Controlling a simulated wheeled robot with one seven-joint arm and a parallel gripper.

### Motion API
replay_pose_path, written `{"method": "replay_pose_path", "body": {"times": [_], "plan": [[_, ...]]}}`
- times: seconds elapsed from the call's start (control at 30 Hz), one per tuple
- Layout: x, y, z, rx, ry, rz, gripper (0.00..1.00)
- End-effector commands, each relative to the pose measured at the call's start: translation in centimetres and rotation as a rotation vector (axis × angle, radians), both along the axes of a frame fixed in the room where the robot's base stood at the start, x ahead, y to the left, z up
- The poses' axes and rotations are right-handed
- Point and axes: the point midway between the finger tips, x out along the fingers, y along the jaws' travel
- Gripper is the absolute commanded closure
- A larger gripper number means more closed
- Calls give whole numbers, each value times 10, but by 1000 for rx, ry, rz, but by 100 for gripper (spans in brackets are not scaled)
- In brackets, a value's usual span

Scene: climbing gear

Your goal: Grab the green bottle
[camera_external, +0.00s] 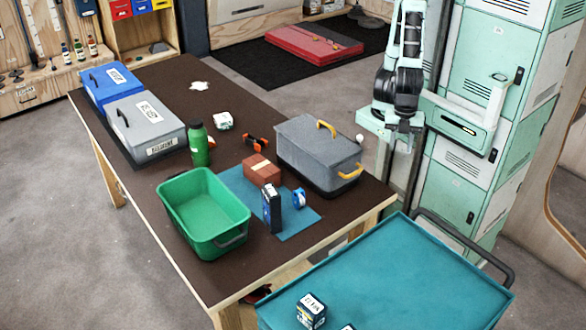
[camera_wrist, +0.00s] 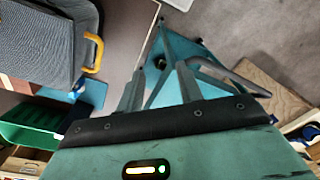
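The green bottle (camera_external: 199,146) stands upright on the dark table, with a dark cap. It is between the grey toolbox and the green bin, just behind the bin's rim. I do not make it out in the wrist view. My gripper (camera_wrist: 160,67) shows in the wrist view with its two fingers apart and nothing between them. In the external view my arm is at the upper right, beyond the table's right end and well away from the bottle. The fingertips are hard to make out there.
A green bin (camera_external: 205,243), a grey case (camera_external: 318,155) with yellow handles, a brown box (camera_external: 262,170) and a dark box (camera_external: 272,208) share the table. Grey (camera_external: 145,127) and blue (camera_external: 108,84) toolboxes are at left. A teal cart (camera_external: 390,275) is at front right, mint lockers behind.

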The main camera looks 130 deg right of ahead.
Motion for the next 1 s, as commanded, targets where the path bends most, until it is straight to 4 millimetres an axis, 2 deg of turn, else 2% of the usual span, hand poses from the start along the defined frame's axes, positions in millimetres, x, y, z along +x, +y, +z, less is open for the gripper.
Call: {"method": "replay_pose_path", "body": {"times": [0.2, 0.23, 0.4, 0.77, 0.87, 1.0], "plan": [[0, 0, 0, 0, 0, 0, 64], [0, 0, 0, 0, 0, 0, 61], [0, 0, 0, 0, 0, 0, 14], [0, 0, 5, 1, -1, 0, 14], [1, 1, 17, 3, -5, -1, 14], [1, 1, 44, 4, -7, -1, 14]]}}
